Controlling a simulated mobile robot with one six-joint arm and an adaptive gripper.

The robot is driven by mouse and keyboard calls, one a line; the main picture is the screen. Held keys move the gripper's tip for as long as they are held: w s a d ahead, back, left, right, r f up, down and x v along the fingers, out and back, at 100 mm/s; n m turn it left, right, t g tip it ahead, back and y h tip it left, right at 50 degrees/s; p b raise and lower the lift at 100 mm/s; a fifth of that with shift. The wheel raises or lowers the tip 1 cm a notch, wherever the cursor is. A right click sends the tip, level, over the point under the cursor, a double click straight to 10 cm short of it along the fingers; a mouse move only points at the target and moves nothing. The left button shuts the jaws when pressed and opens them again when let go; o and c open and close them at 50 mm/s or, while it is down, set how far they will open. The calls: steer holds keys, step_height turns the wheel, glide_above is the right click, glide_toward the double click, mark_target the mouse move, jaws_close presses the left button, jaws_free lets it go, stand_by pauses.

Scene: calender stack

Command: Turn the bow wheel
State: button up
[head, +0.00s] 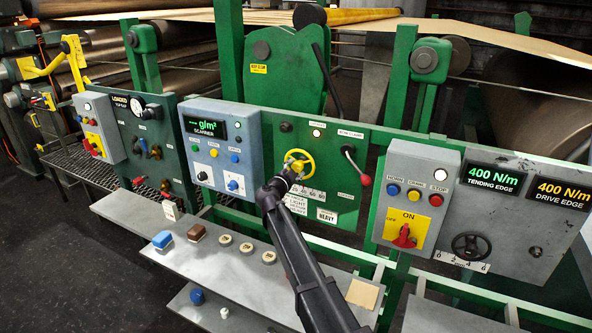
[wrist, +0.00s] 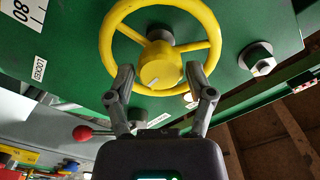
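A yellow spoked handwheel (head: 299,163) is mounted on the green panel in the middle of the head view, with a number scale below it. It fills the top of the wrist view (wrist: 118,48), where its round yellow hub (wrist: 160,66) has a small pale mark. My gripper (head: 280,184) is at the wheel's lower left in the head view. In the wrist view my gripper (wrist: 160,82) is open, its two fingers spread on either side of the hub and overlapping the lower rim. I cannot tell whether they touch the wheel. No label reading "bow" is legible.
A red-knobbed lever (head: 365,180) stands right of the wheel and shows in the wrist view (wrist: 83,133). A black handwheel (head: 471,246) is on the grey panel at right. A grey shelf (head: 190,258) below holds blue and brown blocks and several round discs.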

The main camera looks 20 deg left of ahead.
steer(key=c, duration=0.5)
steer(key=shift+n, duration=0.4)
